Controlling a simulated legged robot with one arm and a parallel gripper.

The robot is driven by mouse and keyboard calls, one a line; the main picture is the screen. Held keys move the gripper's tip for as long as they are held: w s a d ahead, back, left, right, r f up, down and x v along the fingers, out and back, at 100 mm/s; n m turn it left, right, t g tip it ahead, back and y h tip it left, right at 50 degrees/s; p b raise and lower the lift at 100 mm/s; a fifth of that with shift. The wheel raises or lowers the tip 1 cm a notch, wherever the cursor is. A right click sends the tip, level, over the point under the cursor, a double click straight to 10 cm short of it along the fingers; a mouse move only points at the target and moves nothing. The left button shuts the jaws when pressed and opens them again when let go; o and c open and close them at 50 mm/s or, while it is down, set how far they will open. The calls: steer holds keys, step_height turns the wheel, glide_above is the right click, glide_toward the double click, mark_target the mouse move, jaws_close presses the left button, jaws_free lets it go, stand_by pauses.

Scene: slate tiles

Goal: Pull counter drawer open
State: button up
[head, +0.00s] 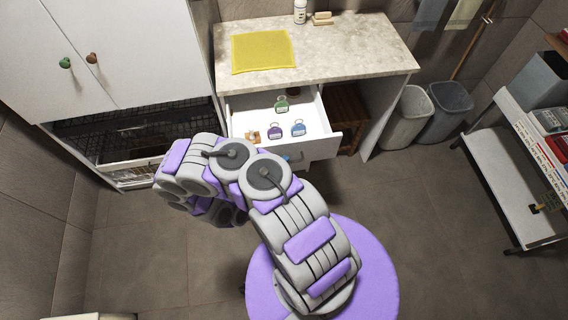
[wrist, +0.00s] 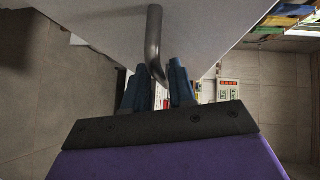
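The counter drawer (head: 322,147) is pulled out from under the stone-topped counter (head: 340,45). Its white inside and several small labelled items show in the head view. In the wrist view, the pale drawer front (wrist: 210,25) carries a dark bar handle (wrist: 154,40). The blue fingers of my gripper (wrist: 161,85) stand on either side of the handle's near end, and the handle fills the gap at their tips. In the head view, my arm hides most of the gripper and handle.
A yellow mat (head: 264,52), a white bottle (head: 300,10) and a soap dish (head: 322,18) are on the counter. A white cabinet (head: 130,45) stands left. Two bins (head: 408,115) and a shelf cart (head: 510,175) stand right. The floor before the drawer is clear.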

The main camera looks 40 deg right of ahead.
steer(key=shift+o, duration=0.9)
steer(key=shift+s+a+r, duration=0.1)
steer(key=p+v, duration=0.4)
steer(key=v, duration=1.3)
steer(key=shift+a, duration=0.25)
